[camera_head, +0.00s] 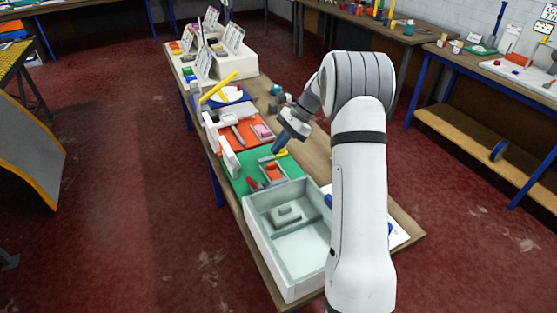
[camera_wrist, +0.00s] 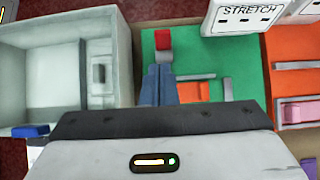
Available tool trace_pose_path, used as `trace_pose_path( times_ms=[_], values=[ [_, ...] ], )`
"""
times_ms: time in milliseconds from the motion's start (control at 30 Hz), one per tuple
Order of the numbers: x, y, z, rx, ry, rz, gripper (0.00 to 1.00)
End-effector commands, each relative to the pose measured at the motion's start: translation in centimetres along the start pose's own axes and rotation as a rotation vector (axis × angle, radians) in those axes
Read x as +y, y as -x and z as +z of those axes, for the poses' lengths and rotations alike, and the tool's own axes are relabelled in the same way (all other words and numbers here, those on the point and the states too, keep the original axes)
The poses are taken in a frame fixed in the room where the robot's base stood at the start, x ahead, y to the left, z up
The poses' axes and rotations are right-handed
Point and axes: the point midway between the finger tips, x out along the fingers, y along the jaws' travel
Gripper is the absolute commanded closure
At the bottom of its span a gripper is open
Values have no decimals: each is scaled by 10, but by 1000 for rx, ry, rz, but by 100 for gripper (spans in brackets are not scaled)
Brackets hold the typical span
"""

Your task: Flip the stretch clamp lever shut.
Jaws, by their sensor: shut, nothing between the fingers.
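The stretch clamp area is a green board (camera_head: 238,186), also in the wrist view (camera_wrist: 205,45), beside the white STRETCH sign (camera_wrist: 248,15). A red-ended lever (camera_head: 252,184) stands at the board's left side; its red block (camera_wrist: 163,40) shows in the wrist view above a grey piece. I cannot tell its exact angle. An orange piece (camera_head: 272,173) lies in a grey frame on the board. My gripper (camera_head: 279,149) is shut and empty above the green board. In the wrist view its blue fingers (camera_wrist: 161,72) point toward the red block and hide part of the board.
A white open tray (camera_head: 256,219) stands close in front of the green board. An orange board (camera_head: 262,122) with a pink block (camera_head: 262,132) lies beyond it.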

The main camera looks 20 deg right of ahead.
Motion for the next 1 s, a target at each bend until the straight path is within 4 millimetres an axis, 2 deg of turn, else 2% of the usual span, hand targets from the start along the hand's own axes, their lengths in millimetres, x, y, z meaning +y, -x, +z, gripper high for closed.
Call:
trace_pose_path(
  times_ms=[200,567,667,767,1000],
  values=[
    [0,12,15,1,2,0,100],
    [0,13,18,1,3,1,100],
    [5,16,24,18,28,2,100],
    [18,23,40,63,97,2,100],
    [82,40,90,241,384,26,100]
  ],
)
